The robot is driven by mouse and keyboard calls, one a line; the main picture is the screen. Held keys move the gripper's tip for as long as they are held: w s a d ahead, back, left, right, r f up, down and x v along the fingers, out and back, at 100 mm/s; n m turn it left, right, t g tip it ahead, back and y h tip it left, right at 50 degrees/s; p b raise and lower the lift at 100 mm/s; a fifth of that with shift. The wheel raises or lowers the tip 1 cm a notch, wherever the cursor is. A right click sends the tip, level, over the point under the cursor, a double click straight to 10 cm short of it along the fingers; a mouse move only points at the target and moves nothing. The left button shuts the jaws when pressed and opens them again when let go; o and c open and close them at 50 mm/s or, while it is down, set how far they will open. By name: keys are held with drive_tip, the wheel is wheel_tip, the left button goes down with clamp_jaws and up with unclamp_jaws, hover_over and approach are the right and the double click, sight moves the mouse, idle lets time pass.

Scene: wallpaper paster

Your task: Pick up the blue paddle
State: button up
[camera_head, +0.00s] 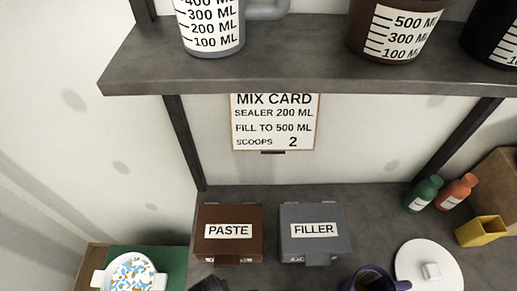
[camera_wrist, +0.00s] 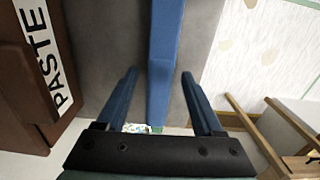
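The blue paddle (camera_wrist: 167,45) shows in the wrist view as a long blue bar. It runs down from the top edge to between the fingers of my gripper (camera_wrist: 159,74). The gripper is open, with one finger on each side of the bar. The paddle's upper part is cut off by the frame. I cannot make out the paddle in the head view.
The brown PASTE box (camera_head: 229,246) and grey FILLER box (camera_head: 315,247) stand on the counter. The PASTE box also shows in the wrist view (camera_wrist: 22,85). A white dish (camera_head: 129,274), a purple cup (camera_head: 374,281) and a white lid (camera_head: 428,264) are nearby. A shelf (camera_head: 290,72) overhangs.

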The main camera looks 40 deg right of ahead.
clamp_jaws()
drive_tip(key=shift+r, duration=0.1)
idle(0.3)
wheel_tip(320, 180, up, 10)
idle(0.6)
drive_tip(key=c, duration=0.5)
unclamp_jaws()
drive_tip(key=shift+c, duration=0.2)
clamp_jaws()
